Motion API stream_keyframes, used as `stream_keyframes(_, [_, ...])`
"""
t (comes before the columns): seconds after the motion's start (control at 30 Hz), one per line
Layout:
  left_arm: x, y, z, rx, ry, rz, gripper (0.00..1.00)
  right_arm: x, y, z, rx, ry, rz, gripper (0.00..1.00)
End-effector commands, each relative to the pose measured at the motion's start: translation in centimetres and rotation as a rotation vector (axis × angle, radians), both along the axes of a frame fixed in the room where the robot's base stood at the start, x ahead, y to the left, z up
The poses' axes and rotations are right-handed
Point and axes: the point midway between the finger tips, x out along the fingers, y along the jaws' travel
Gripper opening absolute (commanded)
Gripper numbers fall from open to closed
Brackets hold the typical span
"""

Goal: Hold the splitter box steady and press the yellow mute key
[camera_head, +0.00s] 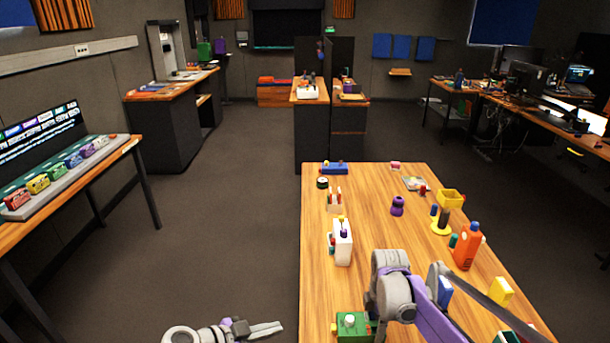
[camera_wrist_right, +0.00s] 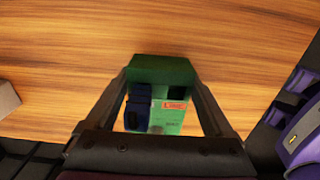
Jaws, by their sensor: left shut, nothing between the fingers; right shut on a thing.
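A green box, which I take for the splitter box (camera_head: 352,328), stands at the near left edge of the table, with a pale round knob on top. In the right wrist view the green box (camera_wrist_right: 165,70) sits between the two fingers of my right gripper (camera_wrist_right: 162,85), which is shut on it. A dark blue part and a red label show on it. In the head view my right arm hides that gripper. My left gripper (camera_head: 268,328) is shut and empty, left of the table and apart from the box.
On the wooden table (camera_head: 375,185), a white box (camera_head: 342,245) stands beyond the green box. An orange bottle (camera_head: 468,247), a yellow bin (camera_head: 452,197) and a purple object (camera_head: 397,206) stand farther right. Floor is clear left of the table.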

Motion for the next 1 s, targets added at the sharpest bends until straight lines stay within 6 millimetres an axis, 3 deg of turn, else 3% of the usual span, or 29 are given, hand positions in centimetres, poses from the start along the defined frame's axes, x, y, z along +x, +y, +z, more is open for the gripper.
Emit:
stream_keyframes(0.37, [0.0, 0.1, 0.1, 0.0, 0.0, 0.0, 0.0, 0.0, 0.0, 0.0, 0.0, 0.0, 0.0, 0.24])
stream_keyframes(0.4, [0.0, 0.1, 0.1, 0.0, 0.0, 0.0, 0.0, 0.0, 0.0, 0.0, 0.0, 0.0, 0.0, 0.94])
stream_keyframes(0.43, [0.0, 0.1, 0.1, 0.0, 0.0, 0.0, 0.0, 0.0, 0.0, 0.0, 0.0, 0.0, 0.0, 1.0])
stream_keyframes(0.77, [-0.1, 0.1, 0.1, 0.0, 0.0, 0.0, 0.0, 0.0, 0.0, 0.5, 0.0, 0.0, 0.0, 1.0])
stream_keyframes(1.0, [0.0, 0.1, 0.1, 0.0, 0.0, 0.0, 0.0, 0.0, 0.0, 4.7, 0.0, 0.0, 0.0, 1.0])
